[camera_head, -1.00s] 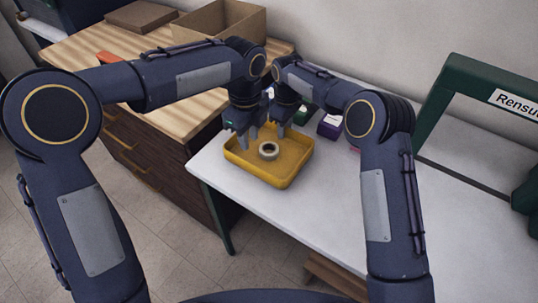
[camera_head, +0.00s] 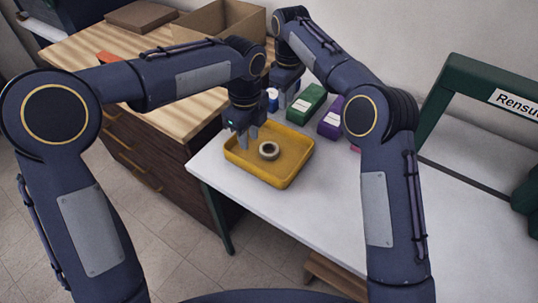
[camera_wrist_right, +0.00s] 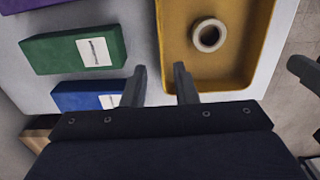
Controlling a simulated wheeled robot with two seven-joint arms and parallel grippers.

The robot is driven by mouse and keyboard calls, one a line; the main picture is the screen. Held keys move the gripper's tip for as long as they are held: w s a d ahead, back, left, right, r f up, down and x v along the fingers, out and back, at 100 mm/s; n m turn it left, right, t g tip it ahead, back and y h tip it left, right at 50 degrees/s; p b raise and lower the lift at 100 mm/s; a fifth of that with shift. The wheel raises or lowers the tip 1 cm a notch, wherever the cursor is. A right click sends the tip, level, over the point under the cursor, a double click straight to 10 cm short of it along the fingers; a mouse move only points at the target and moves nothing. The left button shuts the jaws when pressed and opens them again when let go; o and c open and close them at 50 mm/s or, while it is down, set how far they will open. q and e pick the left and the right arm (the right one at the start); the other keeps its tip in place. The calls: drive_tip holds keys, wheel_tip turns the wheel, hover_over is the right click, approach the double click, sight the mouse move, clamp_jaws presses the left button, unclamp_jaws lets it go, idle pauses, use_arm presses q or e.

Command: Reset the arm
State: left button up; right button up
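A yellow tray (camera_head: 262,178) sits on the white table, with a pale tape-like ring (camera_head: 268,150) lying in it; both also show at the top right of the right wrist view. My left gripper (camera_head: 247,138) hangs over the tray's left back part, its two fingers apart with nothing between them. A part of it also shows at the right edge of the right wrist view. My right gripper (camera_head: 287,97) is behind the tray, above the table. In the right wrist view the right gripper (camera_wrist_right: 161,84) has its fingers apart and empty, beside the tray's edge.
A green box (camera_head: 306,104), a purple box (camera_head: 331,118) and a blue box (camera_wrist_right: 90,97) lie behind the tray. A cardboard box (camera_head: 220,22) stands on the wooden cabinet. A dark green frame (camera_head: 440,100) stands at right. The table's front right is clear.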

idle(0.3)
